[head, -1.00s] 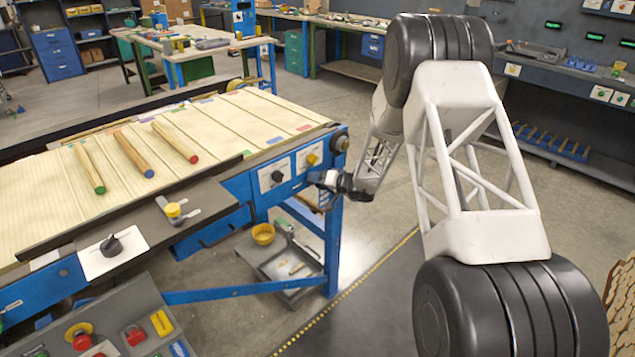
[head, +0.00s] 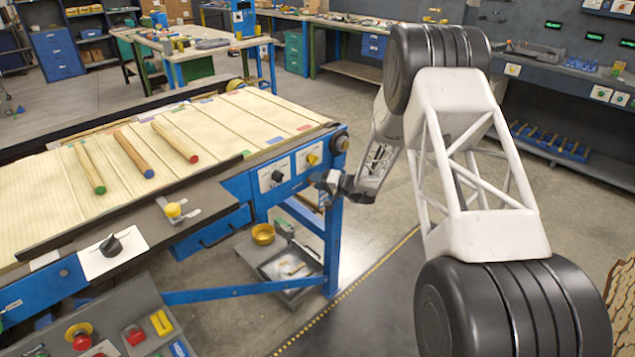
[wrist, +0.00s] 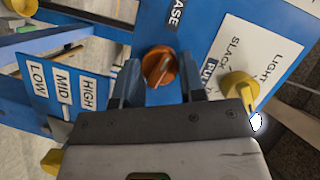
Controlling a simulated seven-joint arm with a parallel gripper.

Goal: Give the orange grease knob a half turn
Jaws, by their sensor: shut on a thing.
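In the head view my gripper (head: 327,183) is at the right end of the blue bench frame. The orange knob cannot be made out there.
In the wrist view a yellow knob (wrist: 238,88) stands close to the right of my gripper, on a white plate. A LOW, MID, HIGH label (wrist: 62,86) lies left. In the head view a black knob (head: 277,177) and a yellow knob (head: 312,159) are on the bench front.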

